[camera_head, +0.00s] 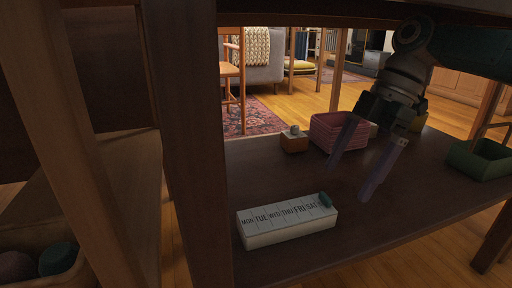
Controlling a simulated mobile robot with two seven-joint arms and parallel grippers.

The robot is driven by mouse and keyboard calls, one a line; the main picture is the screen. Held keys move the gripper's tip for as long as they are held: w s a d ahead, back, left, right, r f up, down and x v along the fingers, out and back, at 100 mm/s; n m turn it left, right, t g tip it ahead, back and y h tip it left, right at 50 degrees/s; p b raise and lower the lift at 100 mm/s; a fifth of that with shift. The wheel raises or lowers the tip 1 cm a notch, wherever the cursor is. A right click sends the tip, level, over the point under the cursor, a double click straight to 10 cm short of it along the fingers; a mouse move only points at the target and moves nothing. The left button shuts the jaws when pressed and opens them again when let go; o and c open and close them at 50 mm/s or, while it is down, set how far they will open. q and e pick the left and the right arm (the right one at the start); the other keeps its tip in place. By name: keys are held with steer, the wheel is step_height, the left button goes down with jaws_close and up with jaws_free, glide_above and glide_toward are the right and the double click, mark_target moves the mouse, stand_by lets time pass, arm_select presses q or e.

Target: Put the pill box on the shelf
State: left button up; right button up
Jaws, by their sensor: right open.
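The pill box (287,225) is a long white box with weekday letters along its top. It lies on a dark wooden shelf board (270,174), near the board's front left corner. My right gripper (358,182) reaches in from the upper right and points down over the board. Its fingers are spread apart with nothing between them. It is to the right of the pill box and apart from it. My left gripper is not in view.
A pink basket (338,133) and a small orange-brown block (294,143) stand behind the gripper. A green tray (480,159) stands at the right. A dark wooden post (193,150) rises at the left. A basket with round items (40,262) sits at the lower left.

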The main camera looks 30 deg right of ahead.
steer(key=shift+s+d+b, duration=0.2)
steer(key=shift+d+b, duration=0.1)
steer(key=shift+d, duration=0.6)
steer(key=shift+s+d+b, duration=0.2)
steer(key=shift+d+b, duration=0.1)
steer(key=shift+d, duration=0.55)
